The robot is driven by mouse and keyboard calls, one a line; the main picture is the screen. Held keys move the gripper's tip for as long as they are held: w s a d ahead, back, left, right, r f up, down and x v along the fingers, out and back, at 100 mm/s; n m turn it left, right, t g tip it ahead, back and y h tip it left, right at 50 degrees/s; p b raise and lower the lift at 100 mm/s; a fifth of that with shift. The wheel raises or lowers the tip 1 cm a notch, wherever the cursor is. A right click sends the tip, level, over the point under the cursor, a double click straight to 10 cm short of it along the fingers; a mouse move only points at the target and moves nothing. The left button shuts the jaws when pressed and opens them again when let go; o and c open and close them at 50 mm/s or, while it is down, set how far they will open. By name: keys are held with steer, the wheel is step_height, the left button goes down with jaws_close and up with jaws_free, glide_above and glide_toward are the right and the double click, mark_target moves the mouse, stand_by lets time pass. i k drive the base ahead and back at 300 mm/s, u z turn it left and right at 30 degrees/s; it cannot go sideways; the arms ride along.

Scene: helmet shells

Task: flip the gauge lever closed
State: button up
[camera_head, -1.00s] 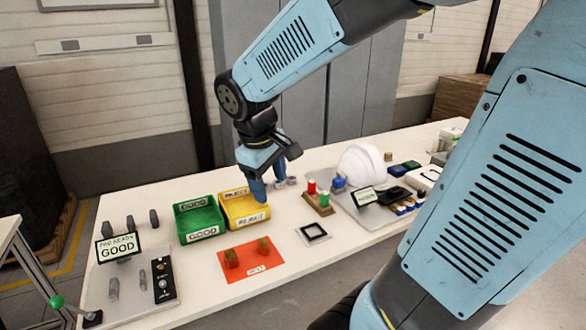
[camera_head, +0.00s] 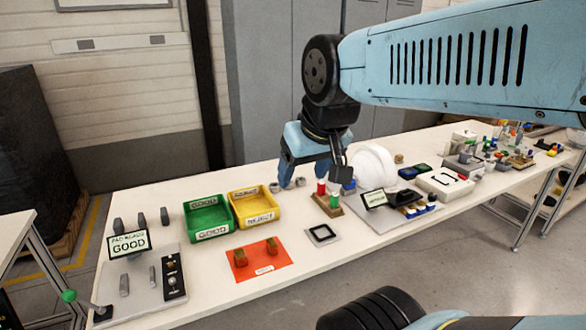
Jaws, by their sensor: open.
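The gauge stands at the near left end of the white table as a grey plate (camera_head: 140,297) with a small screen (camera_head: 129,243) reading "PAD READS GOOD". A lever with a green ball knob (camera_head: 69,296) sticks out past its left edge. The lever lies low, slanting from a dark pivot (camera_head: 102,312); I cannot tell from this whether it counts as open or closed. My gripper (camera_head: 305,182) is open, with blue fingers pointing down. It is over the back middle of the table, far right of the lever, with nothing seen between the fingers.
A green GOOD bin (camera_head: 207,236) and a yellow REJECT bin (camera_head: 256,223) stand between my gripper and the gauge. An orange mat (camera_head: 265,268) holds two small brownish parts. A white helmet shell (camera_head: 372,166) and red and green cylinders are close to my gripper. Dark posts stand behind the gauge.

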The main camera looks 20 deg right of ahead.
mark_target(68, 295)
steer(key=z, duration=1.7)
steer(key=i, duration=0.05)
steer(key=u, duration=3.15)
